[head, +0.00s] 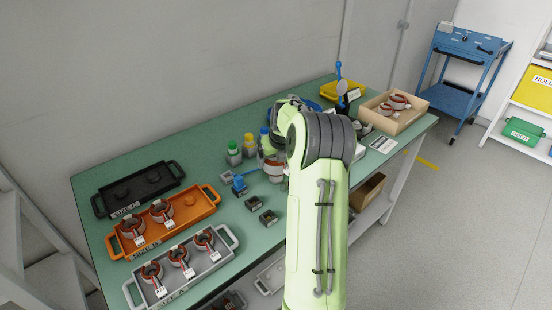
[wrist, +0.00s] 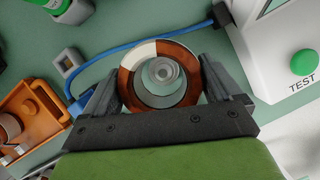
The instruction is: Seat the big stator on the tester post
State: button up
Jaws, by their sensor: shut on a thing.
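In the wrist view, my gripper (wrist: 162,64) is closed on a stator (wrist: 131,82), a copper-brown ring with a white section, with one finger on each side. The round grey tester post (wrist: 162,71) shows through the ring's bore, roughly centred; I cannot tell whether the ring is above the post or around it. The white tester body (wrist: 258,60) with its green TEST button (wrist: 304,62) lies to the right. In the head view, my arm hides most of the gripper and tester; a reddish and white stator (head: 274,170) shows just left of my arm.
A black tray (head: 172,183) is empty. An orange tray (head: 209,199) and a grey tray (head: 226,255) hold stators. A cardboard box (head: 408,119) holds more. Bottles (head: 249,145), a blue connector (head: 239,184) and small dark blocks (head: 268,216) stand near my arm. A blue cable (wrist: 130,57) runs behind the ring.

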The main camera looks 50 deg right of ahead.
jog(key=shift+f, duration=0.1)
jog(key=shift+f+b, duration=0.35)
jog(key=shift+b, duration=0.05)
jog(key=shift+f+b, duration=1.05)
jog(key=shift+f, duration=0.5)
jog(key=o, duration=1.4)
jog(key=shift+o, duration=0.6)
jog(key=shift+s, duration=0.1)
jog(key=p+v, duration=0.4)
jog(key=v, duration=1.1)
jog(key=shift+s+r, duration=0.15)
jog(key=shift+r, duration=0.2)
